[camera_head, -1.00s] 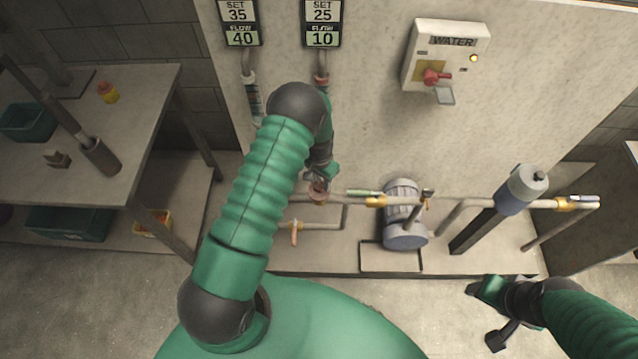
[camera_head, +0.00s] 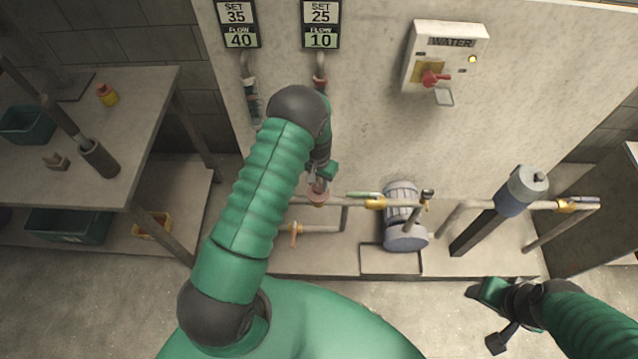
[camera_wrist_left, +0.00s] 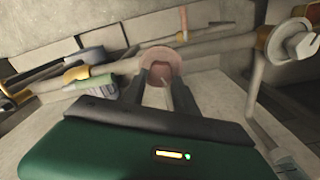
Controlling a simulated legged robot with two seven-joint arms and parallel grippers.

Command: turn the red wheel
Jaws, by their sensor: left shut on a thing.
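The red wheel (camera_head: 318,198) is a small dull-red round handle on the low pipe below the right-hand gauge tube. In the left wrist view the wheel (camera_wrist_left: 160,60) shows its round rim and a redder middle between my two dark fingers. My left gripper (camera_head: 319,184) comes down on it from above and is shut on it; the fingers hide part of the wheel. My right gripper (camera_head: 476,291) is low at the right, away from the wheel; its jaw opening is not clear.
Two displays hang above: the left (camera_head: 239,24) reads set 35, flow 40; the right (camera_head: 322,23) reads set 25, flow 10. A WATER box (camera_head: 445,55) with a red switch is on the wall. A pump (camera_head: 403,225) and pipes stand right of the wheel.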

